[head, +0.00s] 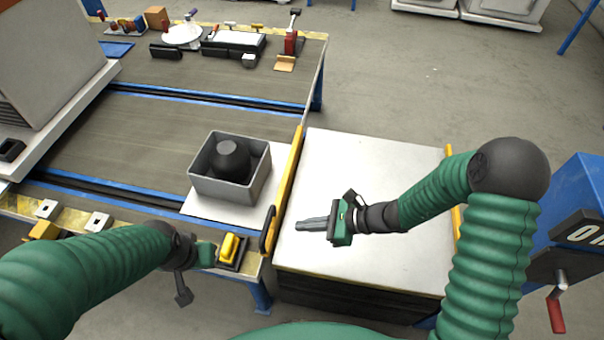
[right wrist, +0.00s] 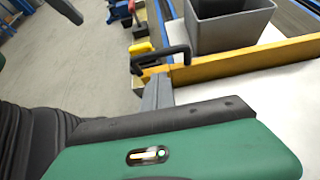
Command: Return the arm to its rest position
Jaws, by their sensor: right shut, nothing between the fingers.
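My right arm, green and ribbed, bends in from the right in the head view. Its gripper (head: 300,224) points left above a white-topped platform (head: 375,170). The fingers are together and hold nothing. In the right wrist view the grey fingertip (right wrist: 157,92) shows in front of a yellow rail and a black handle. My left arm comes in from the lower left. Its gripper (head: 206,256) is by the table's front corner, beside a yellow switch-like part (head: 229,247); its fingers do not show clearly.
A grey open box (head: 258,182) with a dark round object (head: 230,160) inside stands on the table. A yellow rail (head: 290,185) with a black handle (head: 267,230) borders the platform. A blue cabinet (head: 580,190) with a red handle (head: 556,312) stands at right. Floor beyond the platform is clear.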

